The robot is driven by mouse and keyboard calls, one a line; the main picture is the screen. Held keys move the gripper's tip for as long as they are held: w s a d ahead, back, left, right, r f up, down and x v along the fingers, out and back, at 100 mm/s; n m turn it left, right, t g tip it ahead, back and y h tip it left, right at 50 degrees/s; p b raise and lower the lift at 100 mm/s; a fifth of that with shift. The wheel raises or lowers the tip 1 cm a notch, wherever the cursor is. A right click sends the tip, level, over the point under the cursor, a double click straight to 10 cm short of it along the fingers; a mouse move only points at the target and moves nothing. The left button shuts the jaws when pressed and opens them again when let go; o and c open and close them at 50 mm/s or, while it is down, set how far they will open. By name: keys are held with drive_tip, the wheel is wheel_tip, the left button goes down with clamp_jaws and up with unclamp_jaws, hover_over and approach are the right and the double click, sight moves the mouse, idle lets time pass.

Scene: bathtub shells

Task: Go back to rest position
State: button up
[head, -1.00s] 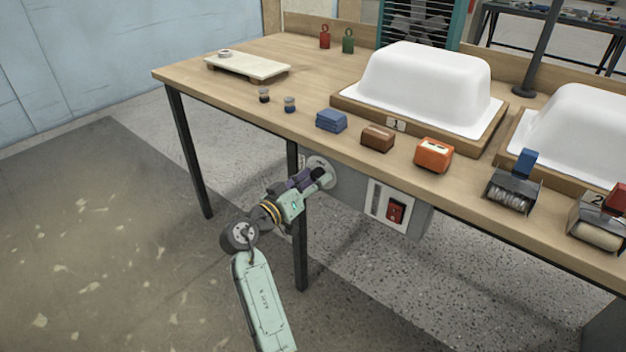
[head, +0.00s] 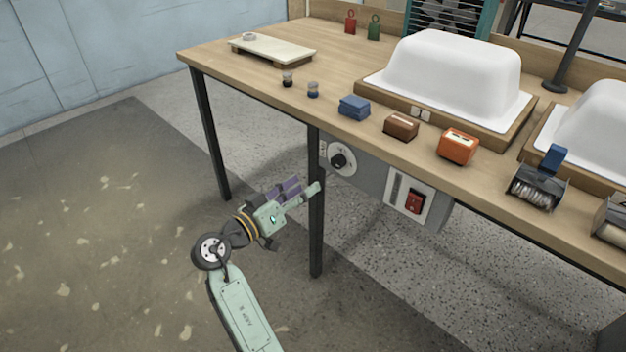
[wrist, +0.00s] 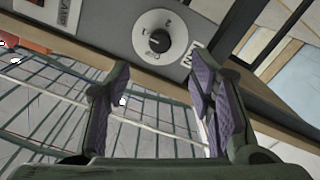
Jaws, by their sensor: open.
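My gripper (head: 300,190) is open and empty, in front of the table's front left leg in the head view. In the wrist view its two purple-padded fingers (wrist: 158,105) stand wide apart with nothing between them. A round dial with a black knob (head: 340,160) sits on the grey panel under the tabletop, just beyond and above the gripper. The dial also shows in the wrist view (wrist: 159,40), ahead of the fingers and apart from them.
The wooden table (head: 250,75) holds a white tub shell (head: 455,70), a blue block (head: 354,107), a brown block (head: 401,126) and an orange block (head: 458,146). A red switch (head: 414,201) is right of the dial. The floor at left is clear.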

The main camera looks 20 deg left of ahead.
drive_tip(key=shift+s+a, duration=0.1)
drive_tip(key=shift+s, duration=0.2)
